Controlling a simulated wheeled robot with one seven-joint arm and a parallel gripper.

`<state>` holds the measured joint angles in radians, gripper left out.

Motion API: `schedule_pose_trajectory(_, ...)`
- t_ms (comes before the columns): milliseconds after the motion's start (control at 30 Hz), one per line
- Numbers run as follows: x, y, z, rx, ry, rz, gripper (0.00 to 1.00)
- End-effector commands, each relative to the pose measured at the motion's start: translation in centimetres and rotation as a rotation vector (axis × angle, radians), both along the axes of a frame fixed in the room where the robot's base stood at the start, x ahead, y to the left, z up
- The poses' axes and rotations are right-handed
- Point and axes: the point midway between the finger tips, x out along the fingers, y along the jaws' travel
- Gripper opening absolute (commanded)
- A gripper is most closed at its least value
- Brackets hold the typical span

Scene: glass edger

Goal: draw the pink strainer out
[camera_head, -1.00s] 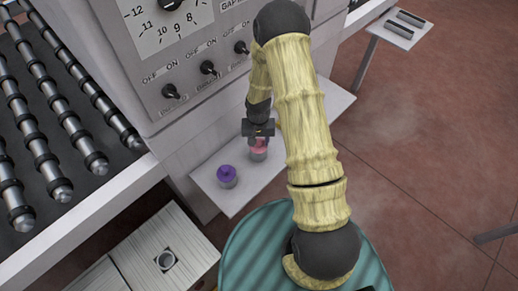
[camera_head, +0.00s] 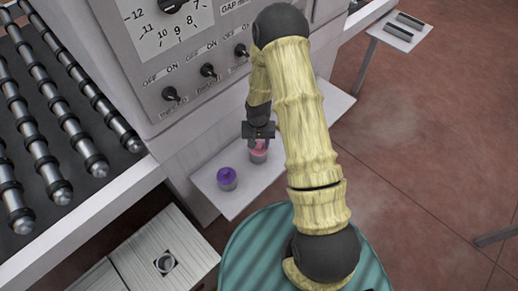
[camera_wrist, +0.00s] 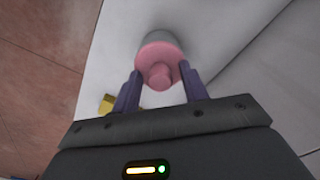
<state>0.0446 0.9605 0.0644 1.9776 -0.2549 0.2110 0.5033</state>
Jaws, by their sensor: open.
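The pink strainer (camera_head: 259,150) sits in a grey cup on the white shelf, below my gripper (camera_head: 258,138). In the wrist view the pink strainer (camera_wrist: 158,62) shows a round rim and a central knob, with the grey cup (camera_wrist: 160,37) behind it. My open gripper (camera_wrist: 160,90) has its two dark fingers on either side of the knob, near the rim. I cannot tell whether they touch it. A purple strainer (camera_head: 227,174) sits in another cup, left of the pink one.
The white shelf (camera_head: 247,192) juts from the machine's front panel, which has several switches (camera_head: 208,70). A roller conveyor (camera_head: 60,110) lies at left. A small side table (camera_head: 400,35) stands at upper right.

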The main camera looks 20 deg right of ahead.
Motion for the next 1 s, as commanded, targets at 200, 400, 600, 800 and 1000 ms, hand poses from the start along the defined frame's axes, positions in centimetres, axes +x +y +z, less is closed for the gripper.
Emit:
schedule_pose_trajectory(200, 0.0, 0.0, 0.0, 0.0, 0.0, 0.0, 0.14)
schedule_pose_trajectory(400, 0.0, 0.0, 0.1, 0.0, 0.0, 0.0, 0.0)
schedule_pose_trajectory(600, 0.0, 0.0, 0.4, 0.0, -0.001, 0.0, 0.0)
schedule_pose_trajectory(800, 0.0, 0.0, 0.7, 0.0, 0.0, 0.0, 0.0)
schedule_pose_trajectory(1000, 0.0, 0.0, 1.0, 0.0, 0.0, 0.0, 0.0)
